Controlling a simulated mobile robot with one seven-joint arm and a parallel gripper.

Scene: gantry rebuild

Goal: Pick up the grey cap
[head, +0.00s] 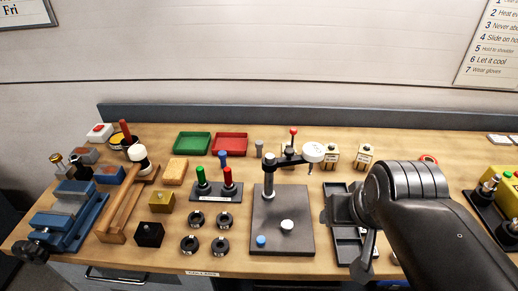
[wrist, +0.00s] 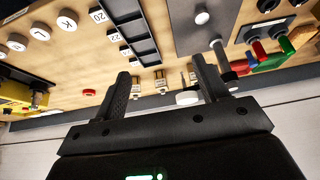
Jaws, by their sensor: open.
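A small grey cylinder (head: 259,149), the only grey cap-like piece I can make out, stands upright on the bench behind the dark grey plate (head: 300,245), just right of the red tray. I cannot tell for sure that it is the cap, and I cannot pick it out in the wrist view. My gripper (head: 346,232) is above the bench, right of the plate and over the dark compartment tray, well apart from the cylinder. In the wrist view my gripper (wrist: 166,82) has its two fingers spread, with nothing between them.
A white knob (head: 287,225) and blue knob (head: 261,241) are on the plate. A green tray (head: 192,143) and red tray (head: 230,142) lie behind.

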